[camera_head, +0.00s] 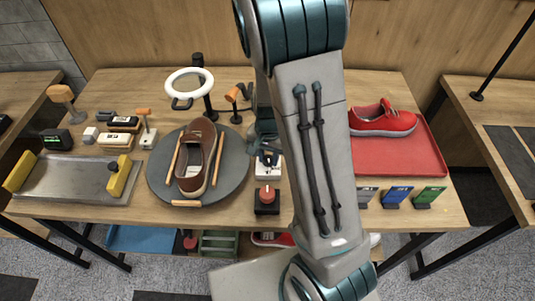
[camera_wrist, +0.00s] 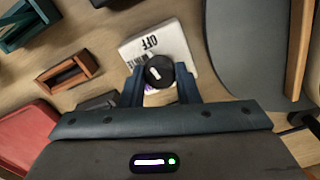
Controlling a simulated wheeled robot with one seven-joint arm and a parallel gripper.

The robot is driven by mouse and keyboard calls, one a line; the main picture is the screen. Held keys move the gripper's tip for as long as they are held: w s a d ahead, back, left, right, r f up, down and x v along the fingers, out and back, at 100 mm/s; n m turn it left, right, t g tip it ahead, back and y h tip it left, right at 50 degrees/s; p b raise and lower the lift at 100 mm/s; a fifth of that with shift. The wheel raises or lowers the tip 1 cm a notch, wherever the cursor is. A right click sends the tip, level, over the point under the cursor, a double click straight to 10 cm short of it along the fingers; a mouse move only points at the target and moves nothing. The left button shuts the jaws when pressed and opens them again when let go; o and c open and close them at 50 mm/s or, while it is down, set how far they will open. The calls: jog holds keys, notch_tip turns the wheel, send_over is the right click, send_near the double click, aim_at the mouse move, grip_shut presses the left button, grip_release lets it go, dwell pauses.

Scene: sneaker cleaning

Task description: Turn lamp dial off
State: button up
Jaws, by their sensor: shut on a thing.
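The lamp dial is a round black knob (camera_wrist: 158,70) with a white pointer mark, on a white dial box (camera_wrist: 160,42) in the wrist view. The panel reads "OFF" above a partly hidden word that looks like "WHITE". My gripper (camera_wrist: 159,82) is shut on the knob, one dark finger on each side. The pointer slants a little. In the head view the dial box (camera_head: 268,168) sits just right of the grey turntable, with my gripper (camera_head: 267,158) above it. The ring lamp (camera_head: 188,83) stands behind the turntable and looks bright white.
A brown sneaker (camera_head: 196,160) lies on the grey turntable (camera_head: 236,190). A red shoe (camera_head: 382,120) sits on a red tray (camera_head: 425,160) at right. A metal tray (camera_head: 70,178) lies at left.

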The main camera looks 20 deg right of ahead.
aim_at(268, 158)
jog(key=shift+w+m, duration=0.1)
jog(key=shift+m, duration=0.6)
jog(key=o, duration=1)
notch_tip(268, 158, up, 14)
jog(key=shift+f+p, duration=0.1)
jog(key=shift+p, duration=0.2)
